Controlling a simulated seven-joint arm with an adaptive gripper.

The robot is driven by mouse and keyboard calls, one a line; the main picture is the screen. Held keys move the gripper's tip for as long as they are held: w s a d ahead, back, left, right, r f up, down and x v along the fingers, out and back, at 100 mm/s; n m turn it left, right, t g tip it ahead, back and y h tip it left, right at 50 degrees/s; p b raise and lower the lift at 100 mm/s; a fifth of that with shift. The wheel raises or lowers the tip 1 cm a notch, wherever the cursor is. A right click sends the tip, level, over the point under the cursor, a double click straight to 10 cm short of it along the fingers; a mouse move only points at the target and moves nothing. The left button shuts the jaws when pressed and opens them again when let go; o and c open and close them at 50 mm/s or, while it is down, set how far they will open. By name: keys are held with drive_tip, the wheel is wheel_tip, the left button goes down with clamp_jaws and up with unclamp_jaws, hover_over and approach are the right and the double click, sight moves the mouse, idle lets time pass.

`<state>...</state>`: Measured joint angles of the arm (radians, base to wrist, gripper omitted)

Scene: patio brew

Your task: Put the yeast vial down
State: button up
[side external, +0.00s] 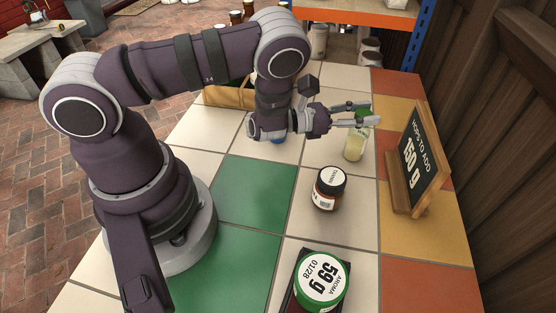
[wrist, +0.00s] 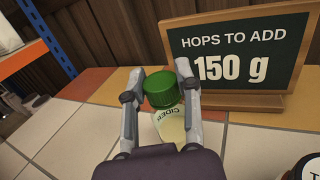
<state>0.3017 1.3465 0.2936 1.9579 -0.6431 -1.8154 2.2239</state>
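The yeast vial (side external: 355,147) is a small clear vial with pale contents and a green cap, at the right of the tiled table in the side view. In the wrist view its green cap (wrist: 162,88) is between my fingers, with a label reading CIDER (wrist: 167,115) below it. My gripper (side external: 360,114) reaches in from the left, with one finger on each side of the cap. The fingers appear shut on the cap. The vial is near upright, at or just above a cream tile; I cannot tell if its base touches.
A chalkboard sign (side external: 408,160) reading 150 g stands close to the right of the vial. A green-and-white-lidded jar (side external: 322,280) sits on a dark base. Green tiles at the middle are clear.

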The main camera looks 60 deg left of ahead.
drive_tip(key=o, duration=0.4)
